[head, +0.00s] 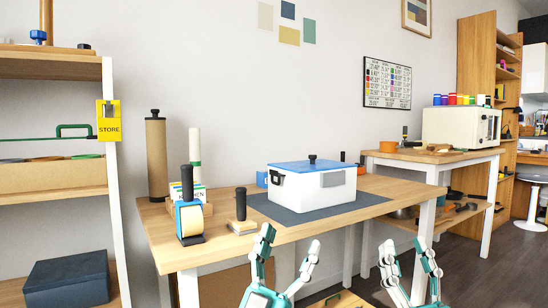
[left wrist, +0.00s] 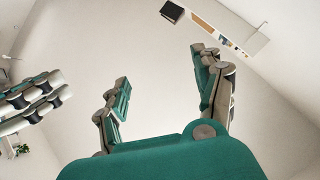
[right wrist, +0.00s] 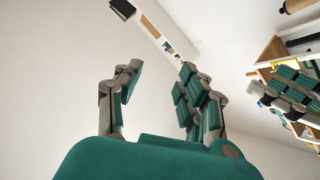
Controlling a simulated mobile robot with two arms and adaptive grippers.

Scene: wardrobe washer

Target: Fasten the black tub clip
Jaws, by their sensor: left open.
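A white tub (head: 322,191) with a blue lid (head: 307,167) stands on a dark mat (head: 280,213) on the wooden table. The black clip (head: 277,178) is on the tub's left end, close under the lid rim. It is too small to tell whether it is fastened. My left gripper (head: 289,241) is open and empty, low in front of the table and apart from the tub. My right gripper (head: 407,252) is open and empty, further right, in front of the table's right end. Neither wrist view shows the tub or clip.
Left of the tub on the table (head: 375,183) stand a tape roll with a black handle (head: 190,220), a black-handled block (head: 241,212) and a tall brown roll (head: 157,160). The mat in front of the tub is clear.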

